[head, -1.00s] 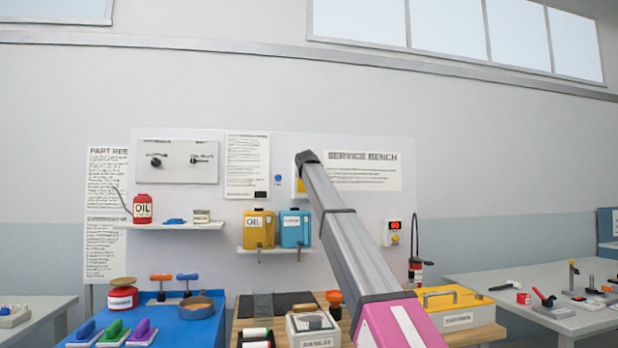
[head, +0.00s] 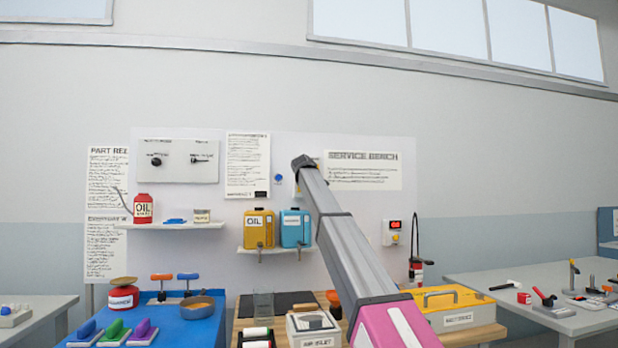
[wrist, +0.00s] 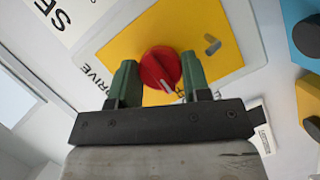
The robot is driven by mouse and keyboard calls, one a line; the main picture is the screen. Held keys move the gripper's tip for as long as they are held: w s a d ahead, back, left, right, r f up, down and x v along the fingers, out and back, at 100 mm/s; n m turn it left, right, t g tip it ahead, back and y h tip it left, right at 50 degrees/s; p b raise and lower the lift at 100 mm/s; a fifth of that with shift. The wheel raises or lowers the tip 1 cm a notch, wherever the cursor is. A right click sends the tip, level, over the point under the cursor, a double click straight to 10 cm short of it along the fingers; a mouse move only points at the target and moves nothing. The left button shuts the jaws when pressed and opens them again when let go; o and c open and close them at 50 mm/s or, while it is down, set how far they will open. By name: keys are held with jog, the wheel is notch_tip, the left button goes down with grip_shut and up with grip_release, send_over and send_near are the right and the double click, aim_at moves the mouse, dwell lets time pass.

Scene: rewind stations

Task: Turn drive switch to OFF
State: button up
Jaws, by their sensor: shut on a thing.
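The drive switch is a round red knob (wrist: 160,68) with a white pointer line, on a yellow plate (wrist: 200,25) with a pale border. In the wrist view the pointer slants toward the lower right of the picture. My gripper (wrist: 157,78) has its two green fingers on either side of the knob and is shut on it. The lettering "DRIVE" shows beside the plate; the other position lettering is partly hidden by my gripper. In the head view my arm hides the gripper and the knob.
A small grey peg (wrist: 212,45) stands on the plate near the knob. A yellow-lidded case (head: 455,305) lies on the bench below.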

jog(key=o, duration=0.9)
jog(key=s, duration=0.3)
jog(key=s+r, duration=0.1)
jog(key=s, duration=0.3)
jog(key=s+a, duration=0.1)
jog(key=s, duration=0.2)
jog(key=shift+s+r, duration=0.35)
